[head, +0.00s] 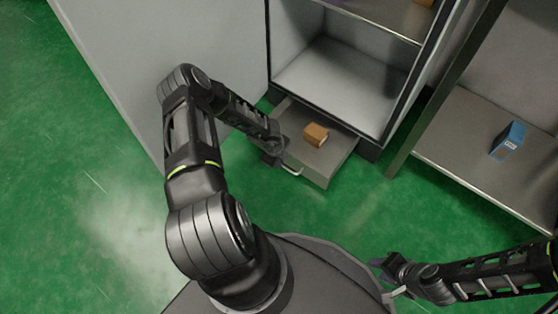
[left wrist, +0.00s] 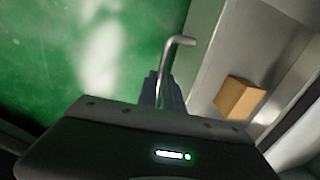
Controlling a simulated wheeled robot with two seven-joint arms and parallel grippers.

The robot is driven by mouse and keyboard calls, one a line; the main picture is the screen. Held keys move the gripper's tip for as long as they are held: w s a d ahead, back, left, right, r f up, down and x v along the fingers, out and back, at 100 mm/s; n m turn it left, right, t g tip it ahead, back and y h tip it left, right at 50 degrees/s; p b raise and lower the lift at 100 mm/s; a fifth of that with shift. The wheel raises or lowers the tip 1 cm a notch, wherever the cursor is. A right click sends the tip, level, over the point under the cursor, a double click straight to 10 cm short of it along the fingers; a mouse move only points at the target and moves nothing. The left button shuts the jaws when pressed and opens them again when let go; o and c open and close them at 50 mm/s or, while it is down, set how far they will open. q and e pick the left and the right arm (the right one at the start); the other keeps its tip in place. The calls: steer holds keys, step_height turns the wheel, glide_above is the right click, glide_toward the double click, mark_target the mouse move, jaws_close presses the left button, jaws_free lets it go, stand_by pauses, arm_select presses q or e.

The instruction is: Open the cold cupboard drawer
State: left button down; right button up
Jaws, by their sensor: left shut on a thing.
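The cold cupboard drawer (head: 325,163) is pulled out from under the cupboard, low near the floor. An orange-brown box (head: 316,134) lies in it; the box also shows in the left wrist view (left wrist: 239,98). A bar handle (head: 292,170) is on the drawer's front; its bent end shows in the left wrist view (left wrist: 181,41). My left gripper (head: 279,158) is at the handle, and its fingers in the left wrist view (left wrist: 162,92) are shut on the handle bar. My right gripper (head: 388,265) is away from the drawer, low at the right; its finger gap is unclear.
The open cupboard (head: 345,80) stands above the drawer, with a grey side panel (head: 160,50) at left. At right, a shelf (head: 455,135) holds a blue box (head: 508,141). Green floor is clear in front of the drawer and at left.

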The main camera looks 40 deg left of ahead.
arm_select(q)
steer(key=c, duration=1.5)
jaws_free()
steer(key=r+p, duration=0.1)
steer(key=r, duration=0.1)
steer(key=s+r+p, duration=0.1)
steer(key=r, duration=0.2)
steer(key=r+p, duration=0.1)
steer(key=r, duration=0.1)
steer(key=shift+s+r+p, duration=0.25)
steer(key=shift+r+p, duration=0.05)
steer(key=shift+d, duration=0.1)
